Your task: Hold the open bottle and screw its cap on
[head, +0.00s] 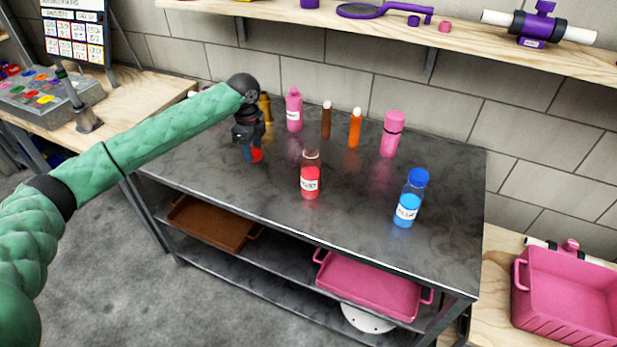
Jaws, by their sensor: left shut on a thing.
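My left gripper (251,145) reaches in over the back left of the dark table, pointing down. It is shut on a small red thing (256,155) with blue beside it, low over the table; I cannot tell whether this is a cap or a bottle. A clear bottle (310,182) with red contents and a white label stands upright near the table's front middle, to the right of the gripper and apart from it. Its top looks open. A bottle with blue contents (407,205) stands upright at the right with a blue cap on. My right gripper is out of view.
Along the back of the dark table (270,205) stand a pink bottle (293,110), brown (326,121) and orange (355,128) slim bottles, a pink bottle (391,135) and a golden one (265,107). A pink crate (565,310) sits at right. The table's front left is clear.

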